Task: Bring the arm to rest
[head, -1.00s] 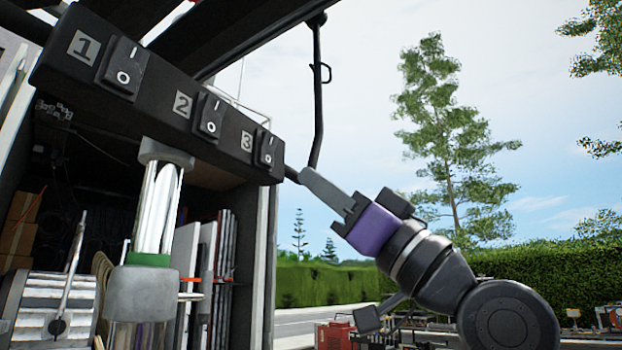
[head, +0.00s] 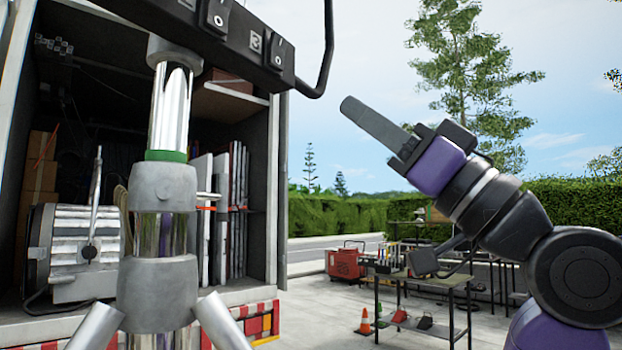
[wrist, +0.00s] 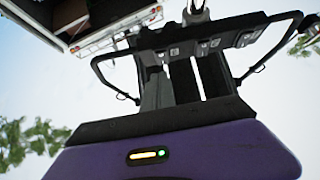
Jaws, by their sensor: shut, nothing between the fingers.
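My gripper (head: 348,105) is in the right half of the head view, purple and black with long grey fingers pointing up and left. Its fingers are together and nothing is held. The black switch box (head: 247,35) is at the top of the head view, left of the fingertips, with a clear gap in the picture. Its switch 3 (head: 274,54) shows; switch 2 is partly cut off by the top edge, and switch 1 is out of view. In the wrist view my gripper (wrist: 180,68) points up toward the box (wrist: 212,42).
A chrome and grey stand (head: 160,215) rises below the box, in front of the open truck (head: 270,200) with boxes and panels inside. A black bent bar (head: 328,50) hangs right of the box. A metal table (head: 425,280), red case (head: 343,263) and orange cone (head: 365,322) stand behind my arm.

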